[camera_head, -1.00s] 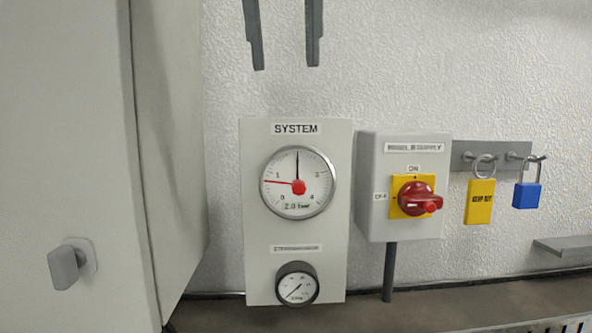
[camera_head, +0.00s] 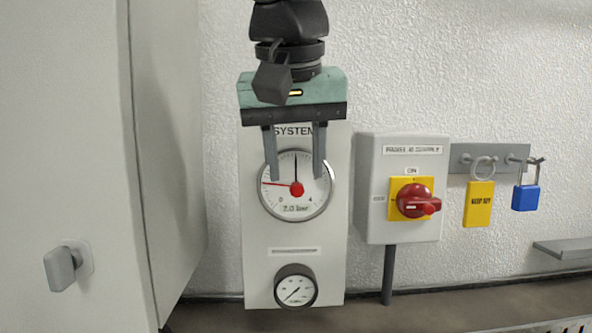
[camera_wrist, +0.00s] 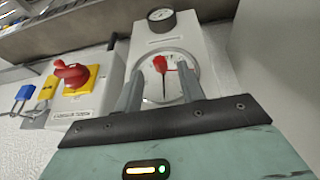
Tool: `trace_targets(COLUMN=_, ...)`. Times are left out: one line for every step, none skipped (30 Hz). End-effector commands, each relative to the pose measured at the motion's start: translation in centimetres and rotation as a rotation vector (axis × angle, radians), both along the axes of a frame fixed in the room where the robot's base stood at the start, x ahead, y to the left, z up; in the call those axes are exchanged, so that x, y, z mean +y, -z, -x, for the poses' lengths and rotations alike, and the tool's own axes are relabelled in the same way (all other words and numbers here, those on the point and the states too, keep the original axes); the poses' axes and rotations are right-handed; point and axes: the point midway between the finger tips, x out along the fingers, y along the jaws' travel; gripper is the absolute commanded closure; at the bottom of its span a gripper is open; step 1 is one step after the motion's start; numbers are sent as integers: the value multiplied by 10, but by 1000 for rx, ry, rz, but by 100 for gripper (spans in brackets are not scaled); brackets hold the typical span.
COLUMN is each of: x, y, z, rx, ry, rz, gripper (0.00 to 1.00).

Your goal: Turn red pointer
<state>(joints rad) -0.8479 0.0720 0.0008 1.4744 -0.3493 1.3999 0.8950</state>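The system gauge (camera_head: 313,207) is a round white dial on a light panel, with a black needle pointing up. Its thin red pointer (camera_head: 275,184) points left, slightly up, from a red knob (camera_head: 297,189) at the dial's centre. My gripper (camera_head: 296,179) is open in front of the dial's upper half, its two fingers apart, with nothing between them. In the wrist view my gripper (camera_wrist: 160,92) also shows open, and the red knob (camera_wrist: 160,63) appears between and beyond the fingertips. I cannot tell the exact distance to the dial.
A smaller gauge (camera_head: 296,286) sits below on the same panel. A cabinet (camera_head: 165,130) stands left.

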Motion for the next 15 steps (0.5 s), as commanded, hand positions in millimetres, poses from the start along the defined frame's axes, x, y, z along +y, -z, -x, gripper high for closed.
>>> trace_targets(x=-1, y=5, z=-2, rx=2, ry=0, rz=2, gripper=61)
trace_targets(x=-1, y=9, z=-4, rx=1, ry=0, rz=2, gripper=61)
trace_targets(x=-1, y=12, z=-5, rx=1, ry=0, rz=2, gripper=61)
trace_targets(x=-1, y=14, z=-6, rx=1, ry=0, rz=1, gripper=61)
trace_targets(x=-1, y=16, z=-7, rx=1, ry=0, rz=1, gripper=61)
trace_targets(x=-2, y=18, z=-8, rx=1, ry=0, rz=1, gripper=61)
trace_targets(x=-2, y=19, z=-8, rx=1, ry=0, rz=1, gripper=61)
trace_targets(x=-2, y=20, z=-8, rx=1, ry=0, rz=1, gripper=61)
trace_targets(x=-2, y=21, z=-9, rx=0, ry=0, rz=0, gripper=61)
trace_targets(x=-2, y=21, z=-9, rx=0, ry=0, rz=0, gripper=61)
trace_targets(x=-2, y=21, z=-9, rx=0, ry=0, rz=0, gripper=61)
trace_targets(x=-2, y=21, z=-9, rx=0, ry=0, rz=0, gripper=61)
trace_targets(x=-2, y=21, z=-9, rx=0, ry=0, rz=0, gripper=61)
trace_targets(x=-2, y=21, z=-9, rx=0, ry=0, rz=0, gripper=61)
trace_targets(x=-2, y=21, z=-9, rx=0, ry=0, rz=0, gripper=61)
